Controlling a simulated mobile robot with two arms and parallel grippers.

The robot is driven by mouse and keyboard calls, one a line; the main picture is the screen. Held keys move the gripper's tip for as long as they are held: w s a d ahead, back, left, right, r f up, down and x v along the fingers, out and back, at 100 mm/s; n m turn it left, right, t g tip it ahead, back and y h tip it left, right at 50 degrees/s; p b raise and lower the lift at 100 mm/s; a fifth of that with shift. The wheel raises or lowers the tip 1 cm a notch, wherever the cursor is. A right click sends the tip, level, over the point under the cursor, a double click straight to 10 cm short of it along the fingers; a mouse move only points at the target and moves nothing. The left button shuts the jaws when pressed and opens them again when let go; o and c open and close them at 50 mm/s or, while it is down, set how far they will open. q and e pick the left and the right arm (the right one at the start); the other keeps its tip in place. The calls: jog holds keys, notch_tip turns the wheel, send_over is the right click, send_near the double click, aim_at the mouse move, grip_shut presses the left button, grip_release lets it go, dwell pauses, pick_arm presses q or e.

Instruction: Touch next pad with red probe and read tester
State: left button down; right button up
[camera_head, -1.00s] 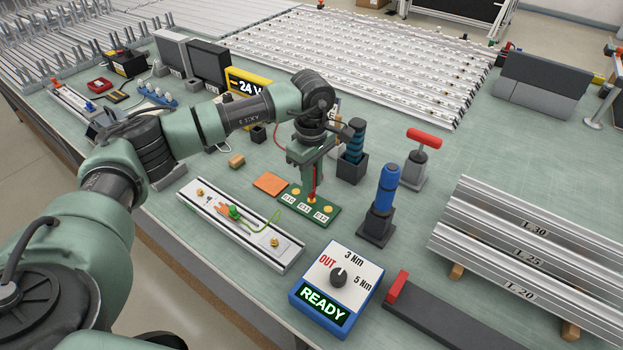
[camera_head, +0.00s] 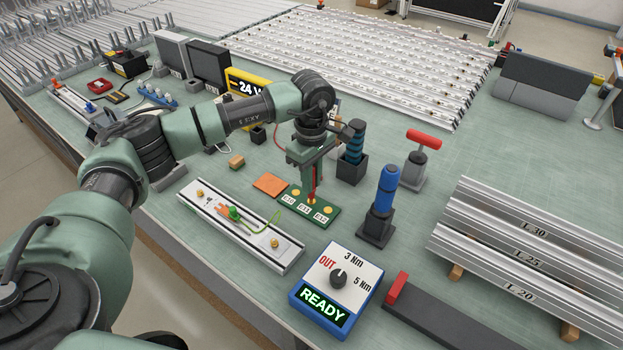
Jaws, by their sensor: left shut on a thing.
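My left gripper (camera_head: 312,168) is shut on the red probe (camera_head: 312,190) and holds it upright above the green pad board (camera_head: 325,222). The board carries gold pads with labels that look like E10, E11 and E12. The probe's lower end is at the middle pad; I cannot tell whether it touches. A red wire shows behind the arm. A yellow box marked 24 V (camera_head: 237,77) stands behind my left arm, which hides part of it. My right gripper is not in view.
A blue and white box (camera_head: 321,310) with a knob reads READY in front. A metal rail (camera_head: 205,208) with a green clip lies left of the board. A blue-handled tool (camera_head: 386,185) stands to the right. Aluminium profiles (camera_head: 535,255) lie at far right.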

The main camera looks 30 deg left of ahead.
pick_arm(q)
jog(key=shift+r+p, duration=1.35)
jog(key=shift+r, duration=1.45)
